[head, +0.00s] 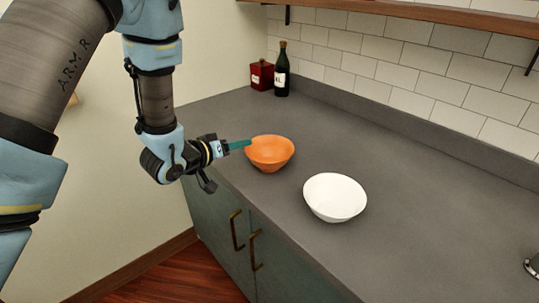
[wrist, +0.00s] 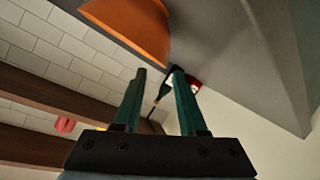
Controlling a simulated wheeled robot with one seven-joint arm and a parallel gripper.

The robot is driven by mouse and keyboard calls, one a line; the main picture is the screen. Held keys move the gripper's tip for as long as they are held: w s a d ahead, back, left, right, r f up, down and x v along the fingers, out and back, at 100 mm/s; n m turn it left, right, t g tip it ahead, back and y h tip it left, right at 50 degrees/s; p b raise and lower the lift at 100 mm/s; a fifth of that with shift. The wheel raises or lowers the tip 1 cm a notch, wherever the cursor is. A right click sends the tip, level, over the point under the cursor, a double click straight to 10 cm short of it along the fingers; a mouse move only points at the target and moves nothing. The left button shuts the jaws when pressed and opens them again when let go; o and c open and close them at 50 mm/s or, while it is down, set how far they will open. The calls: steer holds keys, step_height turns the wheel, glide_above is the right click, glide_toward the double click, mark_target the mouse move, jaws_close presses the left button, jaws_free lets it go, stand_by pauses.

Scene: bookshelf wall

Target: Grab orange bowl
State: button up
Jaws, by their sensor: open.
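An orange bowl (head: 270,153) stands upright on the grey counter, near its front edge. In the wrist view the orange bowl (wrist: 135,28) shows at the top, cut off by the frame edge, just beyond the fingers. My gripper (head: 246,144) is at the bowl's left side, with its teal fingers reaching to the rim. In the wrist view my gripper (wrist: 158,72) is open, with a narrow gap between its two fingers. Nothing shows between them but background. I cannot tell whether a fingertip touches the bowl.
A white bowl (head: 335,197) stands to the right of the orange one. A dark bottle (head: 282,70) and a red box (head: 262,75) stand at the back of the counter (head: 420,220). A wooden shelf (head: 430,15) runs above. The counter behind the bowls is clear.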

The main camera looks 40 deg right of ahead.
mark_target(269, 153)
steer(key=shift+w+p+x, duration=0.15)
steer(key=shift+p+x, duration=0.65)
steer(key=shift+x, duration=0.55)
steer(key=shift+w+p+x, duration=0.1)
steer(key=shift+p+x, duration=0.7)
steer(key=shift+x, duration=0.55)
steer(key=shift+a+f, duration=0.1)
steer(key=shift+f, duration=0.1)
jaws_close()
